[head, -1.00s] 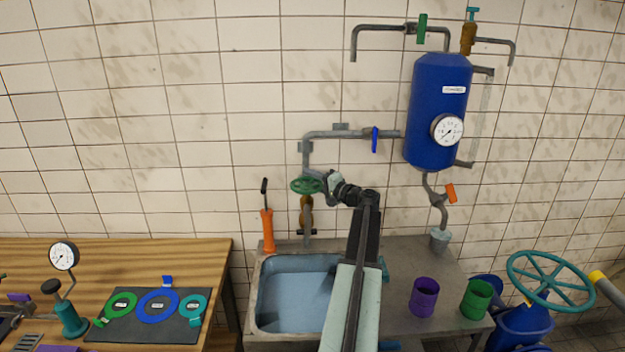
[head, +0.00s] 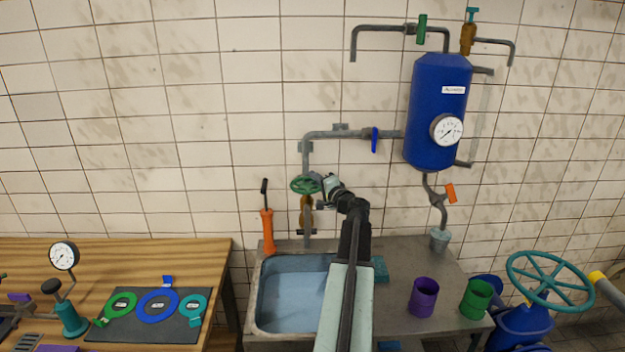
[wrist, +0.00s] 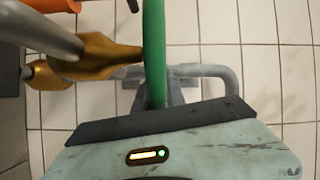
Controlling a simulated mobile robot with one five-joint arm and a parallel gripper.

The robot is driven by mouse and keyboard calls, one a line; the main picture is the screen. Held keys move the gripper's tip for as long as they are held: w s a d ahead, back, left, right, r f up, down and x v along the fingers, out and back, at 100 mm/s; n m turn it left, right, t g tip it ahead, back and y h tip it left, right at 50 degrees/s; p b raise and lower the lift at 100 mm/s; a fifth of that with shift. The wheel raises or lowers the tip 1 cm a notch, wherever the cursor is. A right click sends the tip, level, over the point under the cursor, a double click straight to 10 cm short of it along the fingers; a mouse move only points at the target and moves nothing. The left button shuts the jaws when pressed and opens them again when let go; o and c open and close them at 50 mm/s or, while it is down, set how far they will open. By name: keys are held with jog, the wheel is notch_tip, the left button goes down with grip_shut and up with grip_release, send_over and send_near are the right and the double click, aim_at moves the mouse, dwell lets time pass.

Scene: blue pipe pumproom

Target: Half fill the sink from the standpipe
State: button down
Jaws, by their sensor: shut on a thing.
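The standpipe at the back of the sink has a brass body (head: 306,214) and a green handwheel (head: 303,185) on top. My gripper (head: 321,183) is at the right side of the handwheel and shut on its rim. In the wrist view the green rim (wrist: 154,45) runs down between my fingers (wrist: 163,95), beside the brass body (wrist: 95,58). The sink (head: 252,300) stands below, with a flat pale blue surface (head: 290,300) inside. I cannot tell its depth. My arm hides the sink's right side. No falling stream is clearly visible.
An orange-handled tool (head: 267,230) stands left of the standpipe. A blue tank (head: 437,110) with a gauge hangs at right. Purple (head: 423,298) and green (head: 475,300) cups stand on the metal counter. A wooden bench (head: 200,258) is at left.

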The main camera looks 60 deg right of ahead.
jog(key=m+g+h, duration=0.1)
jog(key=h, duration=0.1)
jog(key=s+m+g+h, duration=0.1)
jog(key=m+g+h, duration=0.1)
jog(key=s+a+m+g+h, duration=0.1)
jog(key=shift+h, duration=0.4)
jog(key=shift+s+a+m+g+h, duration=0.1)
jog(key=shift+s+m+g+h, duration=0.2)
jog(key=shift+m+g+h, duration=0.5)
jog(key=shift+s+a+m+g+h, duration=0.15)
jog(key=shift+s+m+g+h, duration=0.2)
jog(key=shift+m+g, duration=0.7)
jog(key=shift+s+a+m+g+h, duration=0.15)
jog(key=shift+m+g+h, duration=0.45)
jog(key=shift+g, duration=0.65)
jog(key=shift+s, duration=0.1)
jog(key=c, duration=1.4)
grip_release()
jog(key=shift+d+f, duration=0.1)
jog(key=shift+d, duration=0.05)
jog(key=shift+c, duration=0.2)
